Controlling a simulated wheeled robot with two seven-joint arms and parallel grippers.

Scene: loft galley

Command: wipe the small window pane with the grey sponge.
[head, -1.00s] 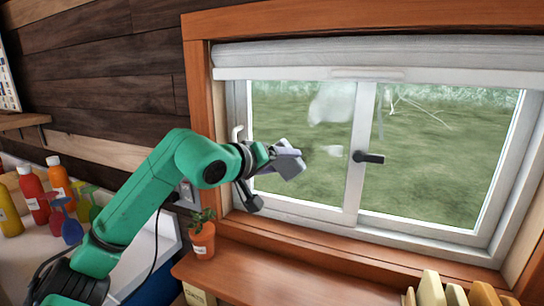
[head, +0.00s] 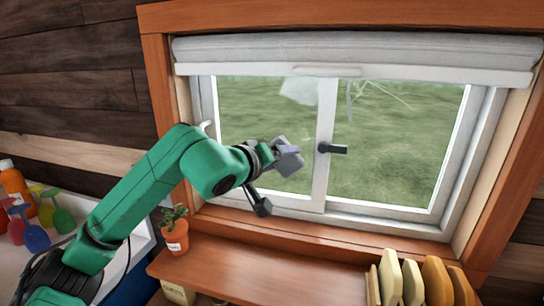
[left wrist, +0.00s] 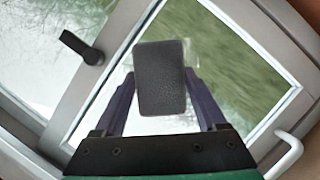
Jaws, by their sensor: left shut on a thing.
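My left gripper (head: 280,155) is shut on the grey sponge (head: 290,160), which is a dark block between the two fingers in the left wrist view (left wrist: 160,77). It holds the sponge in front of the lower right part of the left window pane (head: 255,115), near the middle frame bar. I cannot tell whether the sponge touches the glass. A whitish smear (head: 299,91) lies on the upper right of this pane. In the left wrist view a pale patch shows beside the sponge. My right gripper is not in view.
A black window handle (head: 332,148) sticks out from the middle bar. White streaks show on the right pane (head: 400,140). A potted plant (head: 175,237) stands on the wooden sill shelf (head: 240,270), with several boards (head: 410,280) at its right. Spray bottles (head: 35,235) stand at left.

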